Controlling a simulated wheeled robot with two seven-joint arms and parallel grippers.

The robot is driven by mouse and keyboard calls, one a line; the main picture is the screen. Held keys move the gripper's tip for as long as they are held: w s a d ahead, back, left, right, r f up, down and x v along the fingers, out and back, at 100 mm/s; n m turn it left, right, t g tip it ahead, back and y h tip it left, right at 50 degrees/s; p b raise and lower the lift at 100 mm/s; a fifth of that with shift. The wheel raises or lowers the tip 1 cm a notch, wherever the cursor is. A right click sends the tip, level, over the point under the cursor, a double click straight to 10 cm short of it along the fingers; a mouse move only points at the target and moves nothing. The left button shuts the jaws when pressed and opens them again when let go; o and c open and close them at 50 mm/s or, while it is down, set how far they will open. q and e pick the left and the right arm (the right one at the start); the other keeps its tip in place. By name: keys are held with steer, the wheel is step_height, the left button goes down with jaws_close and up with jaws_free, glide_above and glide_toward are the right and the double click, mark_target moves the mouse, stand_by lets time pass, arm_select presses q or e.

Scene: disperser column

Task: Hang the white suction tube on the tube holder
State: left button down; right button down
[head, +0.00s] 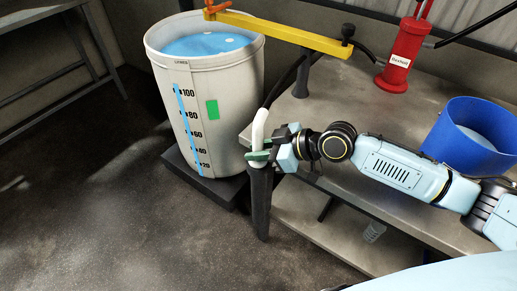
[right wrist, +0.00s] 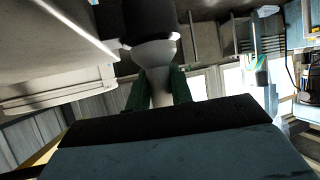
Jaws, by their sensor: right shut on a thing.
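The white suction tube (head: 260,125) stands upright at the table's left front corner, with a bent top that meets a black hose (head: 287,80). My right gripper (head: 260,157) comes in from the right, its green fingers shut around the tube. In the right wrist view the gripper (right wrist: 158,90) has the white tube (right wrist: 157,80) between its fingers, beside a wider white collar and a black cylinder. That dark cylinder (head: 261,200) runs below the fingers in the head view. I cannot tell whether it is part of the tube or the tube holder. My left gripper is not in view.
A white graduated tank (head: 225,120) with blue liquid stands left of the tube on a dark base. A yellow bar (head: 285,32) spans from tank to table. A blue bucket (head: 450,140) and red canister (head: 400,55) stand on the table (head: 340,110). Floor at left is clear.

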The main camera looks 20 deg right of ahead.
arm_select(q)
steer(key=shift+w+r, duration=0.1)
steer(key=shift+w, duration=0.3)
arm_select(e)
steer(key=shift+f, duration=0.1)
steer(key=c, duration=1.1)
jaws_free()
steer(key=shift+c, duration=0.2)
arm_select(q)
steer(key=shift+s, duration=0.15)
